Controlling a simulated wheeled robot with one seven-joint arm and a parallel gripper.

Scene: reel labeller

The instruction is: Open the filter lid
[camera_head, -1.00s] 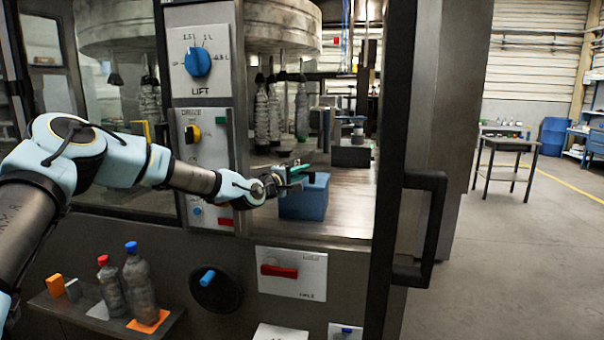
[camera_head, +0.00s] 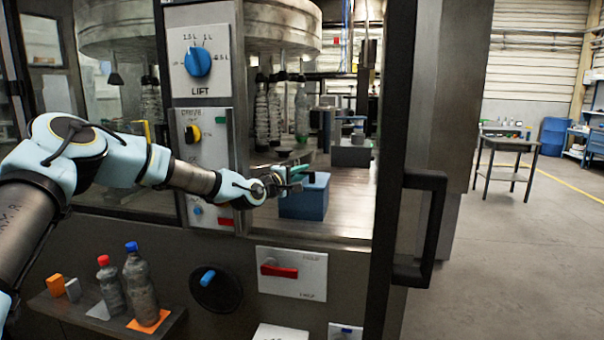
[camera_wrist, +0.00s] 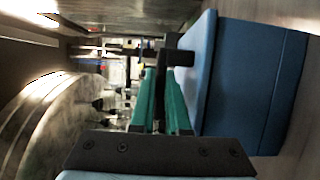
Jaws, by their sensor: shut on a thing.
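The blue filter box (camera_head: 303,204) stands on the machine's deck, behind the open door frame. Its lighter blue lid (camera_wrist: 206,65) lies on the box and looks closed. A dark handle (camera_wrist: 180,58) sticks out from the lid. My gripper (camera_head: 298,173) reaches in from the left, just above the box. In the wrist view, the green fingers of my gripper (camera_wrist: 165,75) are shut on the handle. The exact contact is partly hidden by the fingers.
A dark door frame with a black handle (camera_head: 435,230) stands to the right of the box. Bottle-filling parts hang behind. The LIFT dial (camera_head: 198,62) and a red lever (camera_head: 279,270) are on panels nearby. Two bottles (camera_head: 139,285) stand on a low shelf.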

